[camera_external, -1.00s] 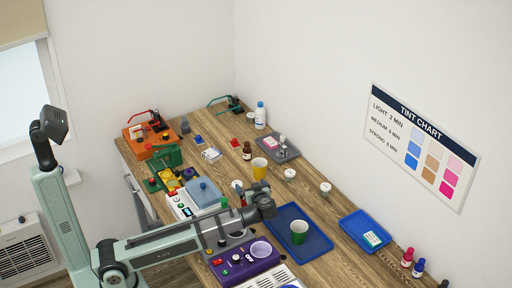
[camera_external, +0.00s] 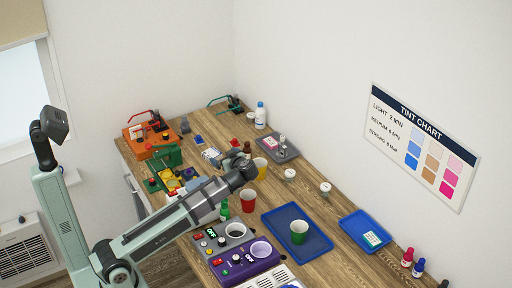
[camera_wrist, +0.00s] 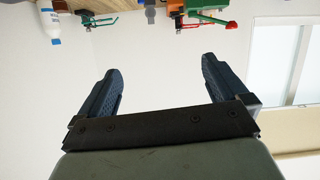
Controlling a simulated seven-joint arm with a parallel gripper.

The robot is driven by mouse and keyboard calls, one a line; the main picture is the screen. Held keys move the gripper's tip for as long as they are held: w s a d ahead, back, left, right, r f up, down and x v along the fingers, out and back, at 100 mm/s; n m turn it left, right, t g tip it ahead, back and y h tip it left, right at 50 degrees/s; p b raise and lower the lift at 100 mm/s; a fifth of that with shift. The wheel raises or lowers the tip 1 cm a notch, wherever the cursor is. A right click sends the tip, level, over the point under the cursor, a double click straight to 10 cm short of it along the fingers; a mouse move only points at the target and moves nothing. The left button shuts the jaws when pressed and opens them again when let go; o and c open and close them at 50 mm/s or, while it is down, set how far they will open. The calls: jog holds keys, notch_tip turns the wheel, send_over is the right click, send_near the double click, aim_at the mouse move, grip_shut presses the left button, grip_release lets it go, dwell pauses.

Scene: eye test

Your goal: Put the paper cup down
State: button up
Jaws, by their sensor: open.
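Three paper-cup-like cups stand upright in the external view. A red cup (camera_external: 249,200) is on the bare wood just left of the large blue tray (camera_external: 318,251). A green cup (camera_external: 299,231) stands on that tray. A yellow cup (camera_external: 261,169) stands farther back, partly behind my wrist. I cannot tell which is the task's cup. My gripper (camera_external: 229,157) is raised above the table behind the red cup, apart from it. In the wrist view my gripper (camera_wrist: 158,85) has its two dark fingers wide apart with nothing between them.
A purple device (camera_external: 243,262) and a grey one (camera_external: 222,236) stand at the front, with a green bottle (camera_external: 224,210) nearby. A smaller blue tray (camera_external: 364,231) lies right. White jars (camera_external: 290,174) stand near the wall. Bare wood shows between the trays.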

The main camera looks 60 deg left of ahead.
jog(key=a+n+h, duration=0.1)
jog(key=a+h, duration=0.2)
jog(key=a, duration=0.2)
jog(key=n+h, duration=0.2)
jog(key=h, duration=1.1)
send_near(249, 201)
jog(key=a, duration=0.3)
jog(key=shift+t, duration=0.3)
jog(key=shift+w+d+f, duration=0.25)
jog(key=shift+d+f, duration=0.05)
jog(key=shift+f, duration=1.95)
jog(key=shift+w+d+f, duration=0.25)
jog(key=shift+w+f, duration=0.05)
jog(key=shift+f, duration=2)
jog(key=shift+w+d+f, duration=0.25)
jog(key=shift+d+f, duration=0.05)
jog(key=shift+f, duration=1.95)
jog(key=shift+c, duration=0.5)
jog(key=c, duration=0.9)
jog(key=shift+r, duration=0.1)
jog(key=shift+c, duration=0.2)
